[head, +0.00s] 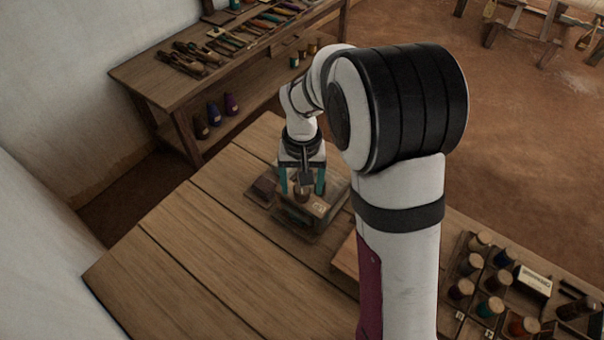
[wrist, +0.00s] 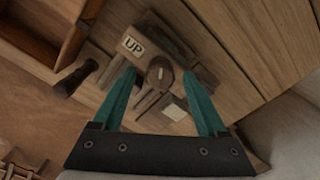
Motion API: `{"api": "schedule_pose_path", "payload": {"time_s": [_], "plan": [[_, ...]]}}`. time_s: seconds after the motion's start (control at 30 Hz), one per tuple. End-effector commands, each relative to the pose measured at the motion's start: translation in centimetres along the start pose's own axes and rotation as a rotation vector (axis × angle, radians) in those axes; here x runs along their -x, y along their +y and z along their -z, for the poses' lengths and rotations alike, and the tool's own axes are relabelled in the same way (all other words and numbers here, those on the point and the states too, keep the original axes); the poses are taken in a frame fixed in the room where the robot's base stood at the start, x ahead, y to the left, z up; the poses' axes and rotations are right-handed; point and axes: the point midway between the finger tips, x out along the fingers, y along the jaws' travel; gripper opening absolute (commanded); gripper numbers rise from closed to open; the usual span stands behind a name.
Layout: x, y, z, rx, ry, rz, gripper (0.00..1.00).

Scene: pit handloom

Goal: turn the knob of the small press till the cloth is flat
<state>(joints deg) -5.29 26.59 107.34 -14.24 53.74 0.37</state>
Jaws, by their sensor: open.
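The small press (head: 318,208) is a low wooden device on the workbench. In the wrist view it shows as dark crossed wooden parts (wrist: 185,45) with a pale "UP" label (wrist: 133,46). Its round brown knob (wrist: 160,70) has a light mark on top. My gripper (head: 303,190) points down over the press, its teal fingers apart. In the wrist view the fingertips stand on either side of the knob, with gaps visible. A small pale patch (wrist: 175,110) lies beside the knob; I cannot tell whether it is the cloth or a label.
A dark handle-like piece (wrist: 76,78) and an open wooden box (wrist: 40,30) are near the press. A divided tray (head: 462,315) of stoppered bottles stands at the right of the workbench (head: 205,255). The bench's left part is clear. A tool table (head: 150,78) stands behind.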

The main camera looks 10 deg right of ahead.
Motion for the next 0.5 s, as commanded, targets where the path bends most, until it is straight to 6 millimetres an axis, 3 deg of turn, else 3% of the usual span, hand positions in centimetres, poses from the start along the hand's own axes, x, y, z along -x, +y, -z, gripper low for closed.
{"api": "schedule_pose_path", "payload": {"time_s": [0.13,0.3,0.5], "plan": [[2.9,0.0,0.1,-0.001,0.006,0.002,0.75],[8.5,0.0,0.1,-0.001,0.008,0.002,0.75],[13.6,0.0,0.1,-0.001,0.005,0.002,0.75]]}}
